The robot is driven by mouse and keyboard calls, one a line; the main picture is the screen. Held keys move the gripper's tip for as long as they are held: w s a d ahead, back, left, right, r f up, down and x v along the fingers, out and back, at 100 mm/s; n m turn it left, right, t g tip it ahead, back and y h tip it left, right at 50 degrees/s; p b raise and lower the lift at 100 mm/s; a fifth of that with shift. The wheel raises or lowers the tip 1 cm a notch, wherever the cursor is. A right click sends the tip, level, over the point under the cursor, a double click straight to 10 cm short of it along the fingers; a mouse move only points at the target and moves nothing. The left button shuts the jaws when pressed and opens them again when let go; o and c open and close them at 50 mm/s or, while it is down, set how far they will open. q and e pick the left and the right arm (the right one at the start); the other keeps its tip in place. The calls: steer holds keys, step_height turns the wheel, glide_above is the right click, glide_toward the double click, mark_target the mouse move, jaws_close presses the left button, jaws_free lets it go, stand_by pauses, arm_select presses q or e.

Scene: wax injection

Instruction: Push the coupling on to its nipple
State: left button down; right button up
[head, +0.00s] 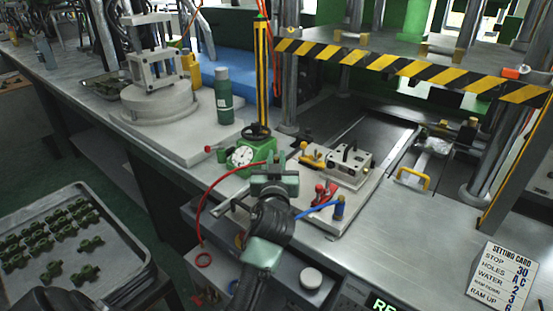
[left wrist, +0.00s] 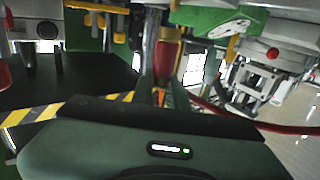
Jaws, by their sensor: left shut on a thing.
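My left gripper (head: 274,170) is over the near edge of the machine bed, just right of the green gauge body. In the left wrist view it is shut on a red coupling (left wrist: 168,55), which sits between the fingers. A red hose (head: 204,212) curves down the front of the bench; it also shows in the left wrist view (left wrist: 245,122). In the head view the gripper hides the coupling. I cannot make out its nipple or whether the two touch. A blue coupling (head: 339,208) with a blue hose stands upright to the right. My right gripper is not in view.
A dial gauge on a green body (head: 242,157) stands close left of the gripper. A red clamp (head: 323,194) and a metal mould (head: 349,160) are to the right. A green bottle (head: 223,95) stands behind. A tray of green parts (head: 75,210) is at lower left.

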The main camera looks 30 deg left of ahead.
arm_select(q)
steer(key=shift+f+b, duration=0.65)
steer(key=shift+f, duration=0.2)
steer(key=shift+s+a+f+b, duration=0.1)
steer(key=shift+a+f+b, duration=0.1)
steer(key=shift+f+b, duration=0.35)
